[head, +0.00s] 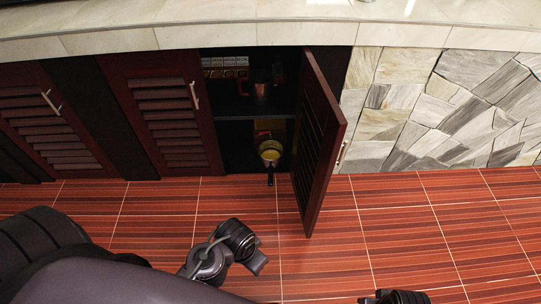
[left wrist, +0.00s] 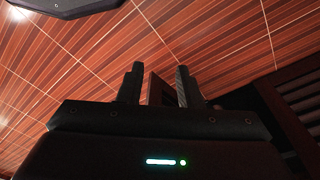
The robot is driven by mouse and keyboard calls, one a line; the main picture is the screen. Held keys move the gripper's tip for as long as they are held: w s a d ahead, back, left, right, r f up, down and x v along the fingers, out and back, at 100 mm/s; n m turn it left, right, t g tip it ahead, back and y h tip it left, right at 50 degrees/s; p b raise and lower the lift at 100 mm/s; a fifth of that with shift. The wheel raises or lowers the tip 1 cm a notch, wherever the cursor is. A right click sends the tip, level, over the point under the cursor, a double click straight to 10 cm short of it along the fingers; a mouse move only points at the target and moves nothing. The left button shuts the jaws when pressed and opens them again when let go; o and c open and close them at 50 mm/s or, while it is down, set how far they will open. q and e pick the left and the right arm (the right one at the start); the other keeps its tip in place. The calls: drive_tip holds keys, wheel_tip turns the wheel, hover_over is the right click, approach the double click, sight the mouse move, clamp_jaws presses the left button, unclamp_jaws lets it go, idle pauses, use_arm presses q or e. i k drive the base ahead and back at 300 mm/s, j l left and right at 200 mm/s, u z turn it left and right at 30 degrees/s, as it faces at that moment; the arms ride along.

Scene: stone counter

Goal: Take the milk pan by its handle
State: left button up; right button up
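A small pan (head: 270,155), yellowish inside, stands low in the open cabinet, its dark handle (head: 270,179) pointing out toward me. It looks like the milk pan. My left gripper (head: 258,264) is over the floor in front of the cabinet, apart from the pan. In the left wrist view its two fingers (left wrist: 158,85) stand apart with nothing clearly held between them. The pan cannot be made out in that view. A dark part of my right arm or gripper (head: 395,297) shows at the bottom edge; its fingers cannot be made out.
The open cabinet door (head: 322,140) juts out right of the pan. A dark pot or mug (head: 261,88) and small boxes (head: 226,62) sit on the upper shelf (head: 245,112). A closed louvred door (head: 165,115) is on the left. The tiled floor (head: 400,225) is clear.

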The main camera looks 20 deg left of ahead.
sight(269, 153)
drive_tip(key=i+l+u, duration=0.65)
drive_tip(key=u, duration=0.15)
drive_tip(key=i+l+u, duration=0.45)
drive_tip(key=k+l, duration=0.05)
drive_tip(key=l, duration=0.05)
